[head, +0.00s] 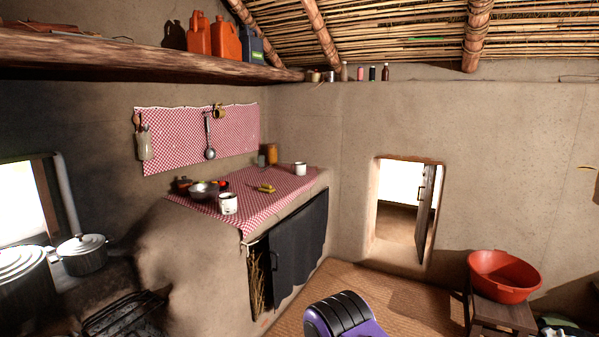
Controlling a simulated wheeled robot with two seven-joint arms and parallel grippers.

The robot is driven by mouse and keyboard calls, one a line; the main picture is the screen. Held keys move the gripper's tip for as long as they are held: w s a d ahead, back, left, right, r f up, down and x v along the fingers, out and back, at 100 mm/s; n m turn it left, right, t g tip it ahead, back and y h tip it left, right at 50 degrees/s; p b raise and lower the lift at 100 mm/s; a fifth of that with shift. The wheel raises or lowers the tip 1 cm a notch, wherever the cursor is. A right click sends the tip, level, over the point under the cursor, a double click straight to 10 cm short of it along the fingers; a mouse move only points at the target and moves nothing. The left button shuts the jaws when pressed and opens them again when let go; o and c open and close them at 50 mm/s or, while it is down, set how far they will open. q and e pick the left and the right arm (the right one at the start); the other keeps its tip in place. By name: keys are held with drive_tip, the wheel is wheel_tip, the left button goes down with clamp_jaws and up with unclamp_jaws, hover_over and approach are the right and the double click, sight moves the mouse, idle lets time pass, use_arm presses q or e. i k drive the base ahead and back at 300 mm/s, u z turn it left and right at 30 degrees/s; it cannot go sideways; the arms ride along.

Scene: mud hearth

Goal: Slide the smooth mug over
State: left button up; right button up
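Two white mugs stand upright on the red-and-white checked cloth of the mud counter. The nearer mug (228,204) is at the counter's front left and seems to have dark marks on its side. The farther mug (300,169) stands at the back right, close to the wall, and looks plainer. It is too small to tell for sure which is smooth. Neither of my grippers is in view, and nothing of mine touches either mug.
The checked counter cloth (245,215) is partly clear. A dark curtain (298,240) hangs below. Pots (83,254) stand left; a red basin (504,275) sits on a stool right.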

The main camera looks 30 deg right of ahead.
sight(301, 167)
drive_tip(key=z, duration=0.9)
drive_tip(key=i, duration=1.05)
drive_tip(key=z, duration=1.25)
drive_tip(key=i, duration=2.95)
drive_tip(key=u, duration=1.6)
drive_tip(key=i, duration=0.9)
drive_tip(key=u, duration=0.8)
